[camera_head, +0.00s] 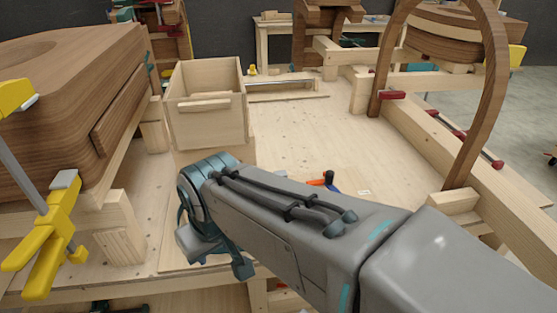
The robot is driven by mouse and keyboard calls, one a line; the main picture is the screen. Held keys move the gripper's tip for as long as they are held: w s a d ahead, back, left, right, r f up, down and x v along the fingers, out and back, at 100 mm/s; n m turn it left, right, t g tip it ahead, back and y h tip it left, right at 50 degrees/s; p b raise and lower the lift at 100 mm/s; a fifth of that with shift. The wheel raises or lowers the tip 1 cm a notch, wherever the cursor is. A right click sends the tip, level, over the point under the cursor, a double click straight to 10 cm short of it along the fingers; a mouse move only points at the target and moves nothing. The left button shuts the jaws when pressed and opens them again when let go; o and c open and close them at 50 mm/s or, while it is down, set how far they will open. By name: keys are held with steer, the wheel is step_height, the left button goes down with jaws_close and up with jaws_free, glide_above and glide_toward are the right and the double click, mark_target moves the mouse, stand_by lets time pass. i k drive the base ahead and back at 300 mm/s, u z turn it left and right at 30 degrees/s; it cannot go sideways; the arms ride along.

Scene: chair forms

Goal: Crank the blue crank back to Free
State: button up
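A small blue part (332,179), which may be the blue crank, shows just behind my arm near the middle of the wooden bench. A small orange piece (315,182) is beside it. My arm covers what lies in front of them, so the crank's full shape and setting cannot be read. My arm reaches in from the lower right, and its grey and teal wrist (205,190) is bent down over the bench's front left. My gripper's fingers cannot be made out below the wrist, nor whether they touch anything.
An open wooden box (205,125) stands behind the wrist. A large brown wooden form (75,90) with a yellow clamp (50,235) is on the left. A bent wooden hoop (490,80) rises on the right beside a beam with red clamps (392,95). The bench's middle back is clear.

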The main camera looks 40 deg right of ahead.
mark_target(330, 175)
steer(key=u, duration=1)
steer(key=k, duration=0.85)
steer(key=z, duration=1.45)
steer(key=i, duration=0.5)
